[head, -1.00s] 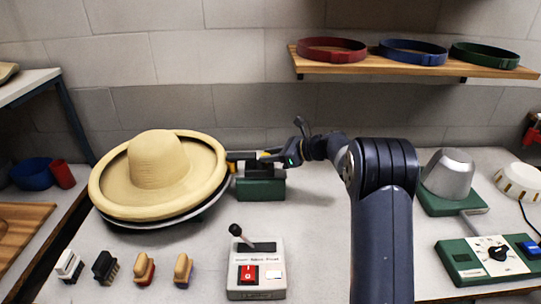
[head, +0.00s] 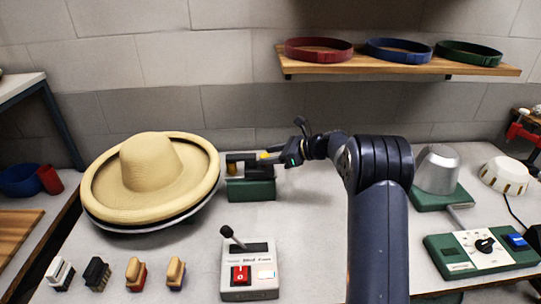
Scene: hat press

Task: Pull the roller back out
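The roller (head: 236,158) is a small dark piece with yellow parts, on top of a green and black stand (head: 251,189). The stand is just right of the straw-coloured hat (head: 150,165). The roller's left end is close to the hat's brim, with a narrow gap seeming to show between them. My gripper (head: 274,158) reaches in from the right at the roller's height. Its fingers appear closed around the roller's handle end, where a yellow bit shows; they are small and partly hidden.
A control box (head: 250,275) with a lever and red switch stands in front. Several brushes (head: 134,273) line the front left. A grey metal dome (head: 437,170) and a green dial panel (head: 482,251) are at right. A shelf (head: 400,66) with hat bands hangs above.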

